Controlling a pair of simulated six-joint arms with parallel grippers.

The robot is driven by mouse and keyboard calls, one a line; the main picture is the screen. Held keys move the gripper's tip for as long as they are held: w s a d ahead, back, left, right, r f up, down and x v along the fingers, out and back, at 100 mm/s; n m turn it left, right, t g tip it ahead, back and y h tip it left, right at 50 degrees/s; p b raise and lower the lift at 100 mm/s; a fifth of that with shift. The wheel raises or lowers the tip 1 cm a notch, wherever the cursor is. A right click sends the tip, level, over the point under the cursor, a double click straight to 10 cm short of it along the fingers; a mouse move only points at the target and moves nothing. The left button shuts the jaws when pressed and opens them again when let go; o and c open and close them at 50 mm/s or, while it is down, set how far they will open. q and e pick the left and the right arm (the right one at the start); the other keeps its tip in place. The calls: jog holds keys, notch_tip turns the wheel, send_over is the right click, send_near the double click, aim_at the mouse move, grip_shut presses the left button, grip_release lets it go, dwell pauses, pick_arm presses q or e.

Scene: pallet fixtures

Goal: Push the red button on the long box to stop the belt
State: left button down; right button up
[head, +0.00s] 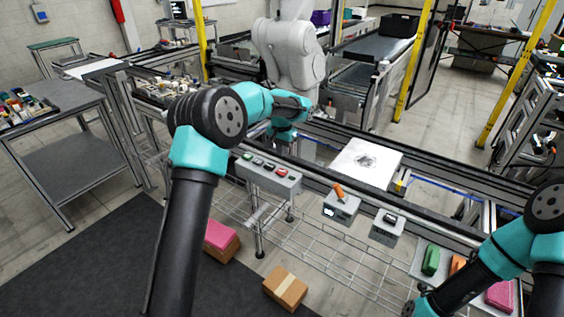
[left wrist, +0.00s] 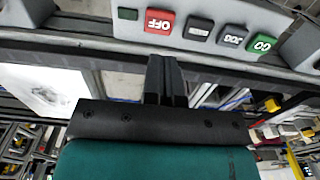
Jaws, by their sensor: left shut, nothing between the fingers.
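The long grey box (head: 267,177) stands at the near edge of the belt frame in the head view. Its red button (head: 282,172) is at the right end of a row with two black buttons and a green one. My right gripper is outside the frame.
A white plate (head: 366,162) lies on the belt. Two small grey boxes, one with an orange part (head: 339,193) and one with a black part (head: 389,219), stand to the right of the long box. A tray with coloured blocks (head: 430,261) is near my right arm.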

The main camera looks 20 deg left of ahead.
pick_arm(q)
notch_tip(320, 180, up, 5)
jog(key=shift+r, duration=0.1)
dwell(0.7)
jog(key=s+d+f+g+h, duration=0.1)
jog(key=s+d+f, duration=0.1)
jog(key=s+f, duration=0.55)
jog(key=s+d+f+h, duration=0.1)
jog(key=s+f, duration=0.4)
jog(key=f, duration=0.6)
jog(key=s+d+f+g+h, duration=0.1)
jog(key=s+d+f, duration=0.1)
jog(key=s+f, duration=0.6)
jog(key=s+f+n+t, duration=0.1)
jog(key=s+f, duration=0.3)
jog(key=s, duration=0.5)
jog(key=s+f+n+t, duration=0.1)
jog(key=s+f+n, duration=0.2)
jog(key=s, duration=0.6)
notch_tip(320, 180, down, 2)
jog(key=shift+s+a+f+n+t+h, duration=0.1)
jog(key=shift+s+a+n+t+h, duration=0.1)
jog(key=shift+a+n+t+h, duration=0.25)
